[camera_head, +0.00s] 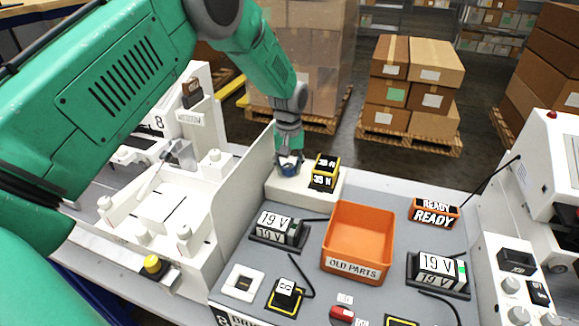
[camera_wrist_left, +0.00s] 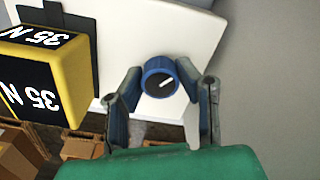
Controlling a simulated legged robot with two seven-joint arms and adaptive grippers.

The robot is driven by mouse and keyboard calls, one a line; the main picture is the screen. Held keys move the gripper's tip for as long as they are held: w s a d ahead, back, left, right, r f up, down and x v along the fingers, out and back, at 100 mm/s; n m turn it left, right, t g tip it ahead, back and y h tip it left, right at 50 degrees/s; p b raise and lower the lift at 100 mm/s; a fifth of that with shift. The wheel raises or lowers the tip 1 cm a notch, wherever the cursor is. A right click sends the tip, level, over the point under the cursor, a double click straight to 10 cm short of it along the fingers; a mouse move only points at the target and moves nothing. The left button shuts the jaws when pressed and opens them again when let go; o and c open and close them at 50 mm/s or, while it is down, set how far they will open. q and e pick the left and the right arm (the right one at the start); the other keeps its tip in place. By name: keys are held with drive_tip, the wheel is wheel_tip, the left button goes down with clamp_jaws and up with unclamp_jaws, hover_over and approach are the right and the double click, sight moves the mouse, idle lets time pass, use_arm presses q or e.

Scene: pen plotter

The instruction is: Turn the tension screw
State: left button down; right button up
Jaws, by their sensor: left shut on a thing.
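The tension screw is a round blue knob (camera_wrist_left: 158,78) with a dark top and a white pointer line, seen in the left wrist view on a white block (camera_head: 310,188). My left gripper (camera_wrist_left: 160,88) has a finger on each side of the knob and is shut on it. In the head view my left gripper (camera_head: 290,160) reaches down onto the block from above, and it hides most of the knob. A yellow and black display (camera_head: 325,172) reading 35 N stands just right of the knob; it also shows in the left wrist view (camera_wrist_left: 45,75). My right gripper is not in view.
An orange bin (camera_head: 358,243) marked OLD PARTS stands in front of the block. Displays reading 19 V (camera_head: 279,229) and READY (camera_head: 434,212) stand on the grey bench. A tall pale panel (camera_head: 243,205) rises just left of the gripper.

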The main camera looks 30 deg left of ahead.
sight(289, 164)
use_arm(q)
drive_tip(key=shift+w+a+r+m, duration=0.1)
drive_tip(key=shift+w+r+m, duration=0.05)
drive_tip(key=shift+m, duration=0.65)
drive_tip(key=shift+w+r+m, duration=0.15)
drive_tip(key=shift+m, duration=0.65)
drive_tip(key=c, duration=1.2)
unclamp_jaws()
drive_tip(key=shift+f, duration=0.2)
drive_tip(key=shift+s, duration=0.1)
wheel_tip(289, 164, up, 12)
drive_tip(key=shift+f, duration=0.1)
